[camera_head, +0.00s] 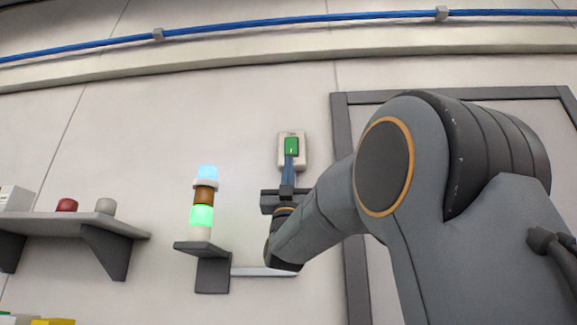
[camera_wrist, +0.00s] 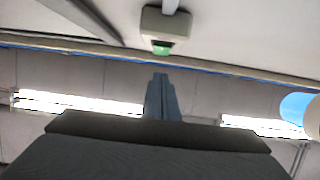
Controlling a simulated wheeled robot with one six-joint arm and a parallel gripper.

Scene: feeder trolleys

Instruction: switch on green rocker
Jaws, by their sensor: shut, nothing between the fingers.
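The green rocker (camera_head: 291,146) sits in a pale switch box (camera_head: 283,138) on the wall. In the wrist view the rocker (camera_wrist: 161,49) shows as a small green patch on the lower end of the box (camera_wrist: 166,24). My gripper (camera_head: 289,159) is shut and empty, its blue fingers pointing up just below the rocker and overlapping the box's lower part in the head view. In the wrist view a gap shows between the fingertips (camera_wrist: 160,76) and the rocker. I cannot tell which way the rocker is tipped.
A signal lamp (camera_head: 204,195) with glowing blue and green sections stands on a bracket (camera_head: 203,248) left of my gripper. A shelf (camera_head: 75,225) with a red and a grey knob is further left. A dark frame (camera_head: 340,130) is close right of the box. A blue pipe (camera_head: 290,18) runs above.

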